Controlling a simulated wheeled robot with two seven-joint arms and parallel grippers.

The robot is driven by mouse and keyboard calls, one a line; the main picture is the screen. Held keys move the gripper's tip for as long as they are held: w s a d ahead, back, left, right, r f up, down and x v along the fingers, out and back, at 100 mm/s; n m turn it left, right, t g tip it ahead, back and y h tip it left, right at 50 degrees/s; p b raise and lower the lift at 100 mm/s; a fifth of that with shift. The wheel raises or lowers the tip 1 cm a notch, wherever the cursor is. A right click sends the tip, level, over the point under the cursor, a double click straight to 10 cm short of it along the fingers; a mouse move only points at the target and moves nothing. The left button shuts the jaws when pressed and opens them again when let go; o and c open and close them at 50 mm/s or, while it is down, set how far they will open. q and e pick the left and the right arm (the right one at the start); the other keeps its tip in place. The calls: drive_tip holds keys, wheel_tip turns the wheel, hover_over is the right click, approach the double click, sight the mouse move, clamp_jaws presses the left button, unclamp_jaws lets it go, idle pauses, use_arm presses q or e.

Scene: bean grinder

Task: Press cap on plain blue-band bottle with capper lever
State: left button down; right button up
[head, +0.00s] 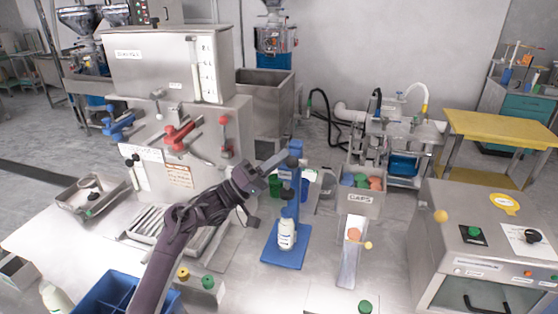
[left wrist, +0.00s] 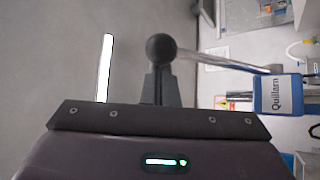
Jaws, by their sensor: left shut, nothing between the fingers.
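The blue capper (head: 296,185) stands upright on a blue base plate (head: 285,258) in the middle of the table. A white bottle (head: 286,235) stands on that base, under the dark press head; its band and cap are too small to make out. The capper lever (head: 277,158) slants from the top of the column toward my left gripper (head: 262,180). In the left wrist view, the lever's dark ball knob (left wrist: 161,48) sits just beyond the fingertips, its rod running right to the blue capper head (left wrist: 278,95). My left gripper is shut and empty; contact with the knob is unclear. My right gripper is out of view.
A bin marked CAPS (head: 361,200) holds coloured caps, with a clear chute (head: 350,265) in front. A grey machine (head: 480,250) stands at right. A blue crate (head: 98,290) and another white bottle (head: 55,298) are at lower left. The large grinder (head: 165,80) is behind my left arm.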

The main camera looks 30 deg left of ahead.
use_arm(q)
wheel_tip(320, 180, down, 11)
drive_tip(key=s+m+g+h+b, duration=0.1)
drive_tip(key=m+h+b, duration=0.3)
drive_tip(key=b, duration=0.7)
drive_tip(key=shift+s+d+m+b, duration=0.35)
drive_tip(key=shift+s+m, duration=0.5)
drive_tip(key=shift+m, duration=0.05)
drive_tip(key=shift+f, duration=0.15)
drive_tip(key=shift+f, duration=0.1)
idle(1.2)
drive_tip(key=s+a+f+b, duration=0.2)
drive_tip(key=s+a+b, duration=0.2)
drive_tip(key=s+a, duration=0.6)
drive_tip(key=shift+s+a+f, duration=0.4)
drive_tip(key=shift+a, duration=0.45)
